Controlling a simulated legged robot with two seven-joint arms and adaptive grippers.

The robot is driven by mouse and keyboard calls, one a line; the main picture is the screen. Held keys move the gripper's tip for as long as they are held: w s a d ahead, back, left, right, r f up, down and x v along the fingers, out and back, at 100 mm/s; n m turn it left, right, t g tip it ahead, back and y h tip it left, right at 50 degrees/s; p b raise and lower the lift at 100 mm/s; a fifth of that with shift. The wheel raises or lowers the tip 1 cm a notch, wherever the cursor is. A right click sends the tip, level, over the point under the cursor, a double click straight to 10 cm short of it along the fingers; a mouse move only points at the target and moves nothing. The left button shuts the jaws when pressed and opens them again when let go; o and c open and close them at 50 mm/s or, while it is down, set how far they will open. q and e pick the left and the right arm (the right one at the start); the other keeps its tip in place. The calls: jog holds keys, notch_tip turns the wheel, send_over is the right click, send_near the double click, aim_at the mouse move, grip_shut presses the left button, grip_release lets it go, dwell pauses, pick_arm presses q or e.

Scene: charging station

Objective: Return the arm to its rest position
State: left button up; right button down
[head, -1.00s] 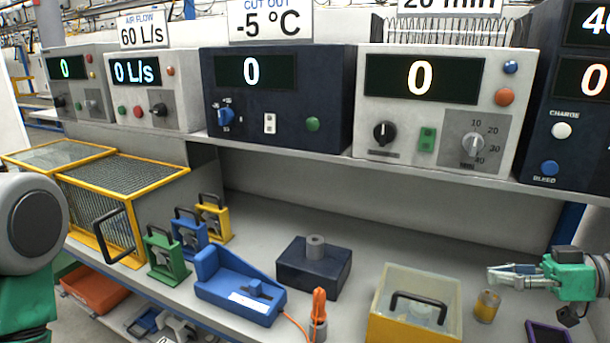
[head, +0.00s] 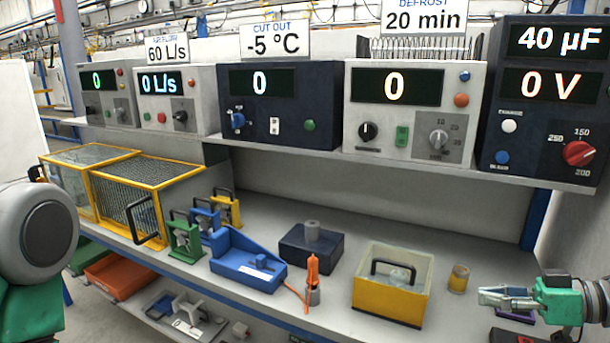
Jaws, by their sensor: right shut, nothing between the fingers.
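My right gripper (head: 508,298) comes in from the right in the head view, over the right end of the bench. Its metal fingers are shut and empty, pointing left toward the yellow box with clear sides (head: 388,315) and a small yellow jar (head: 458,278). It is apart from both. My right arm's green wrist part (head: 562,301) shows behind the fingers. My left arm (head: 40,235) fills the left edge as a large grey joint with a green part below. My left gripper is outside the view.
On the bench (head: 330,207) stand yellow-framed cages (head: 150,190), several small clamp-like frames (head: 185,240), a blue device (head: 245,262), an orange-handled tool (head: 313,275) and a dark block (head: 305,250). A shelf (head: 335,154) with instrument boxes runs above. Dark items lie below the right gripper.

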jog(key=s+a+f+m+h+b, duration=0.1)
jog(key=s+a+f+m+h, duration=0.2)
jog(key=f, duration=0.7)
jog(key=a+f+m+h, duration=0.2)
jog(key=a+f+h, duration=0.25)
jog(key=f, duration=0.45)
pick_arm(q)
jog(key=shift+w+a+f+b, duration=0.1)
jog(key=shift+a+f+b, duration=0.2)
jog(key=shift+f, duration=0.35)
jog(key=shift+w+a+f+b, duration=0.1)
jog(key=shift+a+f+b, duration=0.2)
jog(key=shift+f, duration=0.3)
pick_arm(e)
jog(key=s+f+m+g+h, duration=0.1)
jog(key=s+f, duration=0.4)
jog(key=s, duration=0.5)
jog(key=s+a+f+m+g+h, duration=0.1)
jog(key=s+f+g+h, duration=0.3)
jog(key=s, duration=0.7)
jog(key=f+g, duration=0.1)
jog(key=g, duration=0.1)
jog(key=shift+s+a+f+g, duration=0.3)
jog(key=shift+f, duration=0.05)
pick_arm(q)
jog(key=shift+d+r, duration=0.1)
jog(key=shift+d, duration=0.2)
pick_arm(e)
jog(key=shift+w+d+f, duration=0.1)
jog(key=shift+d, duration=0.2)
